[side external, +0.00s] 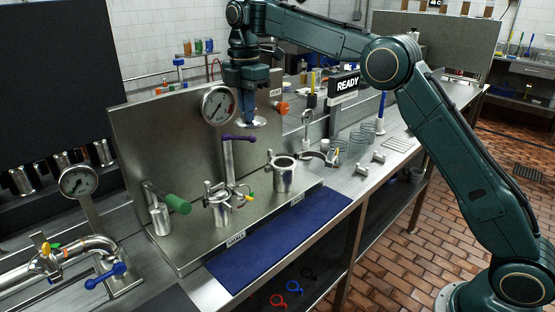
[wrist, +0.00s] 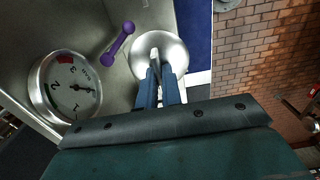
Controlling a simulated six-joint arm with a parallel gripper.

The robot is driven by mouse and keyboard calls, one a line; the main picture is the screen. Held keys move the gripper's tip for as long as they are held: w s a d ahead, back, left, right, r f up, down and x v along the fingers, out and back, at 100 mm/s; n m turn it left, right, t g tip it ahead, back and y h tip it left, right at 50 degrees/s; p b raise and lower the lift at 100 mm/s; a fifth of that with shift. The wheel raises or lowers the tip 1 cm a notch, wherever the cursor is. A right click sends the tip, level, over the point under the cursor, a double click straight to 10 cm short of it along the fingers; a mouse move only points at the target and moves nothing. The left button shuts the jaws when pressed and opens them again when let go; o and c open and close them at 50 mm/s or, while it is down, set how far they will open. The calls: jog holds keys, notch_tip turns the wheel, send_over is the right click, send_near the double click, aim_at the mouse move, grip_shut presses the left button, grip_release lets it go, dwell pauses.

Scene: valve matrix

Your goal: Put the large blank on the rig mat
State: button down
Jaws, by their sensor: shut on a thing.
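My gripper (side external: 249,112) is shut on the large blank (side external: 252,124), a round, shiny metal disc with a small raised grip. It holds the disc in the air in front of the upright metal back panel, beside the gauge. In the wrist view the blank (wrist: 176,52) shows just beyond my two blue fingers (wrist: 161,88), which close on its grip. The dark blue rig mat (side external: 280,240) lies flat and bare along the front of the bench. Part of it shows in the wrist view (wrist: 196,25), beyond the disc.
A round gauge (side external: 217,105) is close left of my gripper. Below stand a purple-handled valve (side external: 238,139), a steel cup (side external: 284,177) and a green-handled fitting (side external: 178,203).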

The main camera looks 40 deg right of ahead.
jog(key=s+a+f, duration=0.4)
jog(key=a, duration=0.4)
send_over(236, 267)
notch_tip(236, 267, down, 3)
jog(key=shift+f, duration=0.2)
notch_tip(236, 267, down, 16)
jog(key=shift+r, duration=0.1)
jog(key=shift+f, duration=2.15)
jog(key=shift+f, duration=0.15)
jog(key=c, duration=1.6)
grip_release()
jog(key=shift+o, duration=0.2)
